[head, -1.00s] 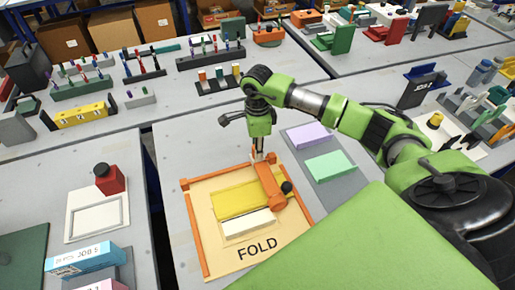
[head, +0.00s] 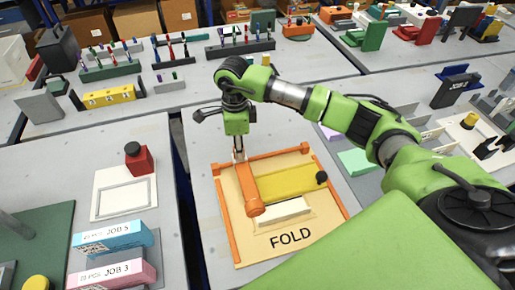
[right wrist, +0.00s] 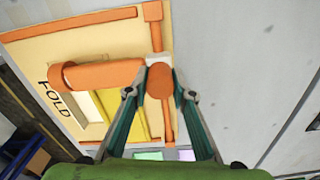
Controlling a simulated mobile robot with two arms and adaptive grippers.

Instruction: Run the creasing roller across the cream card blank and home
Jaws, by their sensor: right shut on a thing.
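The fold board (head: 240,240), marked FOLD, lies on the grey table with orange rails on it. The cream card blank (head: 283,211) lies in front of a yellow plate (head: 290,181) on the board. The orange creasing roller (head: 247,190) lies across the left part of the yellow plate, its near end by the card's left end. My right gripper (head: 239,157) is at the roller's far end. In the right wrist view, its fingers (right wrist: 161,93) are shut on the roller's orange handle. My left gripper is not in view.
A black knob (head: 321,177) stands at the yellow plate's right end. A mint block (head: 357,162) lies right of the board. JOB boxes (head: 112,237) and a red stamp (head: 138,158) are on the left table, across a gap.

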